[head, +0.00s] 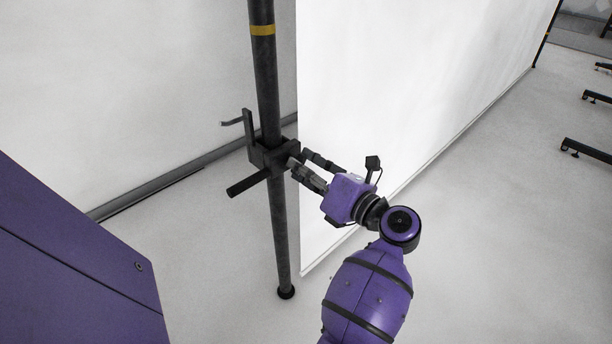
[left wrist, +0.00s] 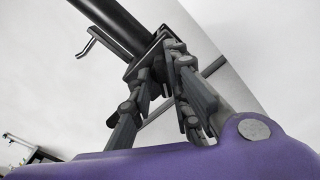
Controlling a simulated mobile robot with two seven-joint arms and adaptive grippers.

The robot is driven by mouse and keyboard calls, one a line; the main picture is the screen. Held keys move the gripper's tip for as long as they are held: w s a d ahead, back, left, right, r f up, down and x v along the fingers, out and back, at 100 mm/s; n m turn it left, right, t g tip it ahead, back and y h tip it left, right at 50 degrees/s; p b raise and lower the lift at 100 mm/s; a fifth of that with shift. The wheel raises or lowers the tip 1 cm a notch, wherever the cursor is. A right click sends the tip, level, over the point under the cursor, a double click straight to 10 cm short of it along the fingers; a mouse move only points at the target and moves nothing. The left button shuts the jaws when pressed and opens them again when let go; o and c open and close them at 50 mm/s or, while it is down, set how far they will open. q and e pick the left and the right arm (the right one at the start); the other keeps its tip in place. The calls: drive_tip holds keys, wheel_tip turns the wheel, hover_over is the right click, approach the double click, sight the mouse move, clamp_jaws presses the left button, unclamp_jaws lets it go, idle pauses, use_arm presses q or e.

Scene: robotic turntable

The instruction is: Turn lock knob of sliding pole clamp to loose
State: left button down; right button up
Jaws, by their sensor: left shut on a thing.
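The sliding pole clamp (head: 268,153) is a dark block around a black upright pole (head: 266,85). A crank-like handle (head: 247,127) rises from its left, and a dark bar (head: 247,183) sticks out to the lower left. My left gripper (head: 299,158) reaches the clamp's right side from the lower right. It is shut on a small part there, apparently the lock knob, which the fingers mostly hide. In the left wrist view the fingers (left wrist: 163,68) meet the clamp (left wrist: 152,58) at its near face. The knob's angle cannot be told. My right gripper is out of view.
A large white panel (head: 390,80) stands close behind and to the right of the pole. Another pale wall (head: 120,90) is at the left. A purple panel (head: 75,260) fills the lower left. The floor around the pole's foot (head: 286,292) is clear.

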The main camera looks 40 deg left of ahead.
use_arm(q)
drive_tip(key=n+b, duration=0.1)
drive_tip(key=n, duration=0.1)
drive_tip(key=n+b, duration=0.4)
drive_tip(key=shift+w+d+r+n, duration=0.15)
drive_tip(key=shift+w+r+n, duration=0.1)
drive_tip(key=shift+r+n, duration=0.05)
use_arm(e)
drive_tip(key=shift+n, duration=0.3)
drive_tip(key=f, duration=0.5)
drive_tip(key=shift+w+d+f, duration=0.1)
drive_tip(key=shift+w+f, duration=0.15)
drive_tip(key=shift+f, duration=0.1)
use_arm(q)
drive_tip(key=shift+b, duration=0.3)
drive_tip(key=c, duration=1.9)
unclamp_jaws()
drive_tip(key=shift+w, duration=0.1)
drive_tip(key=shift+o, duration=0.4)
drive_tip(key=shift+f, duration=0.1)
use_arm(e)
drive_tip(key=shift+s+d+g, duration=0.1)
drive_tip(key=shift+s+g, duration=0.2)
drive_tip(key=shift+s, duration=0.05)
